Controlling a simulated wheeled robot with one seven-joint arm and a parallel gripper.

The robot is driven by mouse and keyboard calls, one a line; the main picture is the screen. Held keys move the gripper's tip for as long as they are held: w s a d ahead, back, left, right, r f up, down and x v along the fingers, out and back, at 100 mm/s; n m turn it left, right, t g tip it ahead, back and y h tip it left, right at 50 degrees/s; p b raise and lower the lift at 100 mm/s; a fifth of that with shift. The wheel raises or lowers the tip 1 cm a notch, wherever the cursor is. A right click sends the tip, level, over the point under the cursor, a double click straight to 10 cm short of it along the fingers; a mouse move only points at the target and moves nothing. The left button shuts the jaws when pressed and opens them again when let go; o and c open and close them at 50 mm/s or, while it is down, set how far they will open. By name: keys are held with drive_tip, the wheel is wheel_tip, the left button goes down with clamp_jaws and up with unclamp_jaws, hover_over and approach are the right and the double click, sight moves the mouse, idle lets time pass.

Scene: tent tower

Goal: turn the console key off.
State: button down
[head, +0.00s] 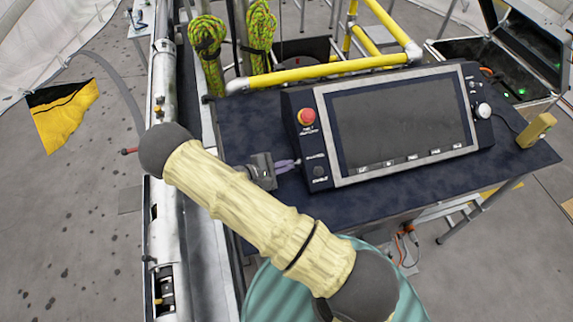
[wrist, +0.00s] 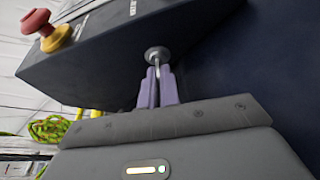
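The console (head: 400,122) is a dark box with a large screen in a silver frame, standing on a dark table. In the wrist view, the key switch is a round metal lock (wrist: 157,54) on the console's side face, with a thin metal key (wrist: 157,70) sticking out of it. My gripper (head: 297,163) is at the console's left side. Its two purple fingers (wrist: 158,82) are close together with the key between their tips, and look shut on it. The fingertips hide most of the key; in the head view the key cannot be made out.
A red emergency button on a yellow base (head: 307,117) sits on the console's left panel, near my gripper. Yellow rails (head: 318,71) run behind the console. A yellowish block (head: 536,130) stands at the table's right. Dark tabletop (head: 430,175) in front is clear.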

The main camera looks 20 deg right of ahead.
drive_tip(key=shift+n, duration=0.3)
drive_tip(key=shift+w+n+g+y+b, duration=0.1)
drive_tip(key=shift+n+g+y+b, duration=0.3)
drive_tip(key=shift+n+g, duration=0.5)
drive_tip(key=shift+w+n+g+b, duration=0.1)
drive_tip(key=shift+n+g+b, duration=0.3)
drive_tip(key=shift+n+g, duration=0.9)
drive_tip(key=shift+n+t, duration=0.3)
drive_tip(key=shift+n, duration=0.1)
drive_tip(key=c, duration=1.6)
unclamp_jaws()
drive_tip(key=b+v, duration=0.5)
drive_tip(key=v, duration=1.2)
drive_tip(key=shift+a+r+b, duration=0.1)
drive_tip(key=shift+a+b, duration=0.2)
drive_tip(key=shift+b, duration=0.1)
